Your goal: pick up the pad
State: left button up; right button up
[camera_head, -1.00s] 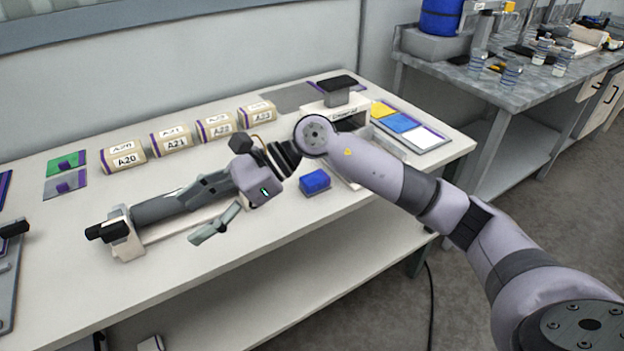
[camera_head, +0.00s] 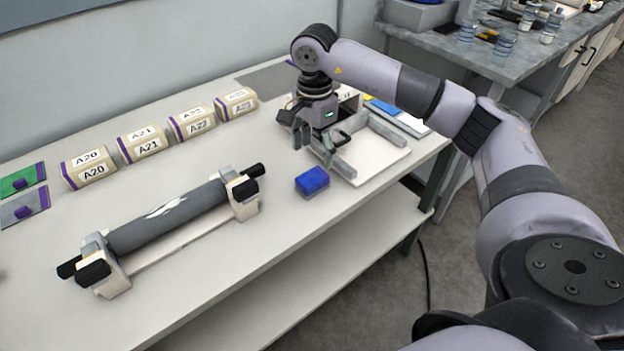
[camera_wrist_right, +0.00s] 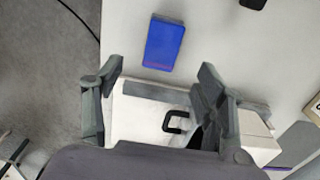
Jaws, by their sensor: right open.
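The pad is most likely the small blue block (camera_head: 312,181) lying on the white table, in front of a white tray. It also shows at the top of the right wrist view (camera_wrist_right: 164,43), with a darker lower edge. My right gripper (camera_head: 315,160) is open and points down over the near left edge of the tray. In the right wrist view its two fingers (camera_wrist_right: 158,80) are spread wide with nothing held between them, and the blue block lies beyond the fingertips, apart from them. My left gripper is not in view.
The low-walled white tray (camera_head: 385,160) stands right of the block. A grey roll (camera_head: 165,217) rests on a stand at the left. Several labelled packs (camera_head: 143,143) line the back. The table front (camera_head: 290,235) is clear.

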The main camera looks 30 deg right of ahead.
aim_at(313, 176)
notch_tip(313, 176, down, 4)
jog(key=shift+f, duration=0.1)
jog(key=shift+f+p, duration=0.25)
jog(key=shift+p, duration=0.1)
notch_tip(313, 176, down, 4)
jog(key=shift+w+a+r+p, duration=0.1)
jog(key=shift+a+r+p, duration=0.05)
jog(key=shift+p, duration=0.3)
jog(key=shift+f, duration=0.45)
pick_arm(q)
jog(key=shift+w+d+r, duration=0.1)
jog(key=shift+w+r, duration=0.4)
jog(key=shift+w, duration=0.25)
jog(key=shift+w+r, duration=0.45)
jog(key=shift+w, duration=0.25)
pick_arm(e)
jog(key=c, duration=1.3)
jog(key=shift+r, duration=0.15)
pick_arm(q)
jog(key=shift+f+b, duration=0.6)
pick_arm(e)
notch_tip(313, 176, up, 20)
jog(key=shift+f, duration=0.1)
